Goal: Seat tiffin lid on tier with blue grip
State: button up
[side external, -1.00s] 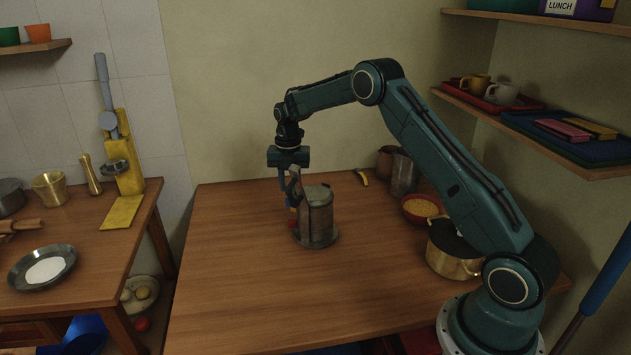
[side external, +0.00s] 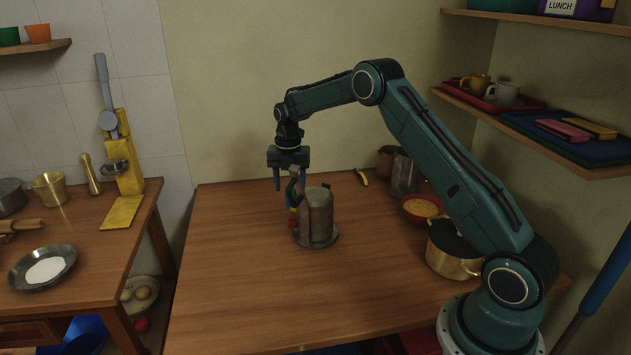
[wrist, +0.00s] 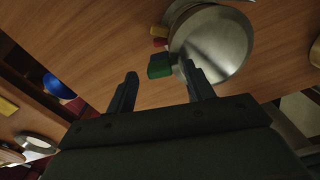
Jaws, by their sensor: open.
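The grey metal tiffin stack (side external: 317,216) stands upright on the wooden table, with small coloured grips on its left side. In the wrist view its round metal top (wrist: 215,45) shows from above. A green grip (wrist: 160,66) sticks out at its edge, with a red grip (wrist: 160,43) and a yellow grip (wrist: 158,31) beyond it. My gripper (side external: 289,178) points down at the stack's upper left, fingers apart. In the wrist view the green grip lies between the fingertips, apparently free of them.
A red bowl of yellow food (side external: 421,207), a brass pot (side external: 453,250) and a grey metal vessel (side external: 404,176) stand right of the stack. A yellow-handled item (side external: 362,177) lies behind it. The table's left and front are clear. Shelves (side external: 540,130) hang at right.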

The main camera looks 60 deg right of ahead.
notch_tip(320, 180, up, 14)
dwell(0.7)
jog(key=s+a+r+m+t, duration=0.1)
jog(key=s+a+r+m, duration=0.55)
jog(key=s, duration=0.25)
jog(key=s+a+r+m+t, duration=0.2)
jog(key=s+a+r+m, duration=0.35)
jog(key=s+r, duration=0.2)
jog(key=s+a+f+m+t, duration=0.1)
jog(key=s+a+f+m, duration=0.2)
jog(key=s+m, duration=0.3)
jog(key=s+a+f+m+t, duration=0.1)
jog(key=s+a+f+m, duration=0.2)
jog(key=s, duration=1.3)
jog(key=f+m, duration=0.1)
jog(key=m, duration=0.2)
jog(key=shift+t, duration=0.3)
